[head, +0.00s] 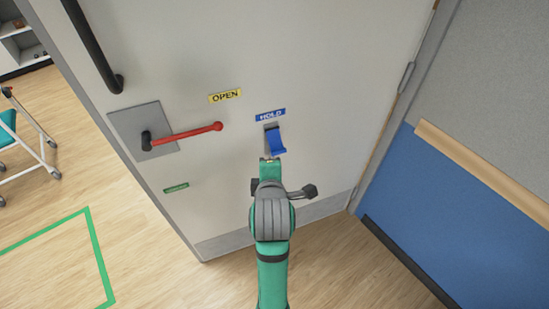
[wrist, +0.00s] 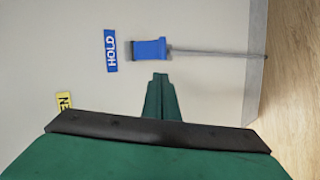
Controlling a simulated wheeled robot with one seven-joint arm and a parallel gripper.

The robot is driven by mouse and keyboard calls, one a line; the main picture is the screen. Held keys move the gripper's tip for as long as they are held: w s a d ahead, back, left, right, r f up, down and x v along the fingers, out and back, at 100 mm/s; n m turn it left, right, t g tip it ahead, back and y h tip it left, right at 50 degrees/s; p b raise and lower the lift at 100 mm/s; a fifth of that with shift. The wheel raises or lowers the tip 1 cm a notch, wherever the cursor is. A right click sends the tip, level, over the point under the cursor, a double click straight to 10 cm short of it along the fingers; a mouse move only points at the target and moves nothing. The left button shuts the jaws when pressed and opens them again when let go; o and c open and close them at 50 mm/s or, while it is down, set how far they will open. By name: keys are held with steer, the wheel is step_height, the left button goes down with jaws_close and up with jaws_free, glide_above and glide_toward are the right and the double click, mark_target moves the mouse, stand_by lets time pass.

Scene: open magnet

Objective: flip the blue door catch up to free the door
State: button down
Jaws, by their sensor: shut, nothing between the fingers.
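The blue door catch (head: 276,143) sits on the white door (head: 210,60), just below the blue HOLD label (head: 270,115). In the head view it points down and leans out from a grey plate. In the wrist view the catch (wrist: 149,49) lies beyond my fingertips, with the HOLD label (wrist: 111,51) to its left. My gripper (head: 268,162) is shut and empty, just below the catch. In the wrist view the shut fingertips (wrist: 160,77) show a small gap from the catch; whether they touch the door I cannot tell.
A red lever handle (head: 190,132) with a yellow OPEN label (head: 225,96) is left of the catch. A black pull bar (head: 92,45) is at the upper left. A blue and grey wall (head: 450,190) stands close on the right.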

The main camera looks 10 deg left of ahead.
mark_target(274, 154)
steer(key=s+d+f+m+t+h, duration=0.1)
steer(key=s+d+f+m, duration=0.25)
steer(key=f, duration=0.25)
steer(key=s+d+f+m+t, duration=0.1)
steer(key=s+d+f+m, duration=0.1)
steer(key=s+f+m, duration=0.4)
steer(key=s+d+f+m+t+h, duration=0.1)
steer(key=s+d+f+m+t, duration=0.15)
steer(key=s, duration=0.65)
steer(key=s+d+f+m+t+h, duration=0.1)
steer(key=s+d+f+m, duration=0.25)
steer(key=s, duration=0.45)
steer(key=w+a+f+n+t+y, duration=0.3)
steer(key=w+n+y, duration=0.1)
steer(key=w+n, duration=0.9)
steer(key=w+a+f+n+t+y, duration=0.25)
steer(key=w+n+y, duration=0.25)
steer(key=w+n, duration=0.8)
steer(key=w+a+r+n+y, duration=0.3)
steer(key=w+r+n, duration=0.2)
steer(key=w+r, duration=0.1)
steer(key=w+a+r+n+y, duration=0.3)
steer(key=w+r+n, duration=0.3)
steer(key=shift+w+a+r, duration=0.2)
steer(key=shift+a+r, duration=0.1)
steer(key=shift+a, duration=0.05)
